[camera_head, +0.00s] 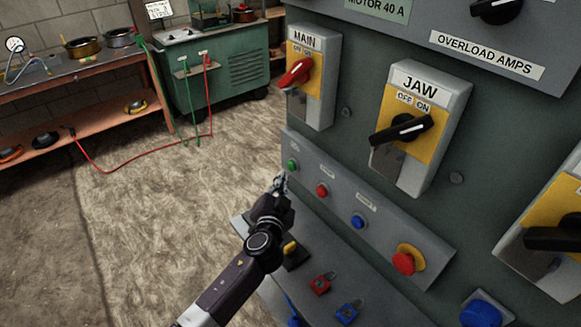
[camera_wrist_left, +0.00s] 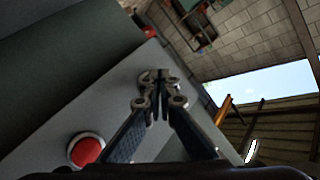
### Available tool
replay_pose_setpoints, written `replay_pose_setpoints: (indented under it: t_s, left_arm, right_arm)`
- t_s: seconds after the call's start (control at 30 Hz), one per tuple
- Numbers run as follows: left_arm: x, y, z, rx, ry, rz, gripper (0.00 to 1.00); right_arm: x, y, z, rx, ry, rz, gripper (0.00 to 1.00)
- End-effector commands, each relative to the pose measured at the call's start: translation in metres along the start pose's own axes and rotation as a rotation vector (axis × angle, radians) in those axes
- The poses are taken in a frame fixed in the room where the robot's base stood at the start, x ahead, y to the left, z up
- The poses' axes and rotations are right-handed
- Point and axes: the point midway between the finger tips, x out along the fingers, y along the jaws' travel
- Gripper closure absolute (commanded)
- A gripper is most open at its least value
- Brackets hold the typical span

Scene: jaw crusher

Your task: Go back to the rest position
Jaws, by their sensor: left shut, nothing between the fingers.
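My left gripper (camera_head: 280,184) reaches in from the bottom in the head view and is shut and empty. Its tip is beside the green button (camera_head: 293,164) on the sloped button strip of the control panel (camera_head: 362,140); I cannot tell whether it touches. In the left wrist view the closed fingers (camera_wrist_left: 158,78) meet at their tips in front of the grey panel surface, with a red button (camera_wrist_left: 87,150) at lower left. My right gripper is not in view.
The panel carries a red MAIN switch (camera_head: 295,74), a black JAW switch (camera_head: 401,129), a blue button (camera_head: 358,222) and a red stop button (camera_head: 404,262). A green cabinet (camera_head: 215,75) and a workbench (camera_head: 75,70) stand at the back. The floor at left is mostly clear.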

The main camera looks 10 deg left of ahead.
Motion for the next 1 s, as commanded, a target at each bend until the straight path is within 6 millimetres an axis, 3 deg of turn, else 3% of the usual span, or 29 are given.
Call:
replay_pose_setpoints:
  t_s: [0.2,0.73,0.87,1.0]
  left_arm:
    - [-0.011,-0.009,0.011,0.003,-0.005,-0.001,1.00]
    - [-0.016,-0.011,0.018,-0.010,-0.026,-0.006,1.00]
    - [-0.043,-0.018,0.049,-0.082,-0.146,-0.017,1.00]
    - [-0.111,-0.019,0.108,-0.206,-0.401,0.017,1.00]
  right_arm:
    - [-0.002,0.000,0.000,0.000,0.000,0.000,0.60]
    - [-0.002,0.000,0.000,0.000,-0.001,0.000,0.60]
    - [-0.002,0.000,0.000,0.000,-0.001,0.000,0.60]
    - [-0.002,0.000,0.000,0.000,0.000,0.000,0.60]
